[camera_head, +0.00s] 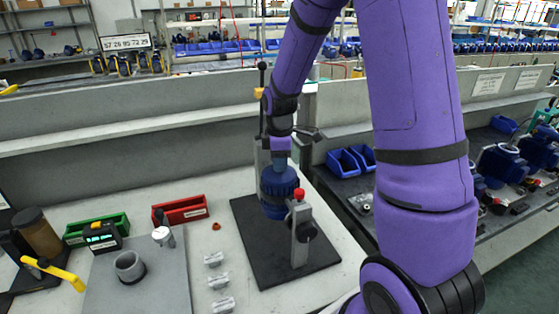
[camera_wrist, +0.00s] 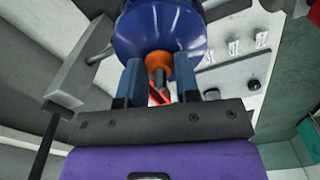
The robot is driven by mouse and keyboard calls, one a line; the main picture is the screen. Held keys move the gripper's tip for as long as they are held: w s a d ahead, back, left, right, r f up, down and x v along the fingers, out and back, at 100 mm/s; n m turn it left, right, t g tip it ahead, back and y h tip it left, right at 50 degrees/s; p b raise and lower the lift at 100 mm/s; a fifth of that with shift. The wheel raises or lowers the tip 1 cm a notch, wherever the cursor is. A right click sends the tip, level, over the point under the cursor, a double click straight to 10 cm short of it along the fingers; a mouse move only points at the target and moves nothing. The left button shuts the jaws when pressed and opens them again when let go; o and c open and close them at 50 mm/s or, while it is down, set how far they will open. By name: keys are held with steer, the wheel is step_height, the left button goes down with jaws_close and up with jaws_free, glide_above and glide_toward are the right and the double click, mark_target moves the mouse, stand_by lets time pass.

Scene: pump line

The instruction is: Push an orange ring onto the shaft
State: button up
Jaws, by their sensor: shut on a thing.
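My gripper (camera_wrist: 160,82) is shut on an orange ring (camera_wrist: 158,62), with a finger on each side. The ring is against or very near the blue pump body (camera_wrist: 160,28). A short grey shaft (camera_wrist: 160,78) shows at the ring, and I cannot tell how far the ring sits on it. In the head view the blue pump (camera_head: 277,190) stands in a clamp fixture on a dark plate (camera_head: 262,262). My gripper (camera_head: 281,158) reaches it from above; the held ring is hidden there. Another small orange piece (camera_head: 216,226) lies on the table.
A clamp post with a red knob (camera_head: 299,194) stands close to the pump's front. Red (camera_head: 181,210) and green (camera_head: 95,229) bins, several grey parts (camera_head: 220,282) and a grey board with a cup (camera_head: 129,266) lie left. Blue bins (camera_head: 350,161) are behind right.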

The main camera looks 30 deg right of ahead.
steer(key=shift+f, duration=0.1)
steer(key=o, duration=1.1)
steer(key=shift+c, duration=0.2)
steer(key=shift+r, duration=4.35)
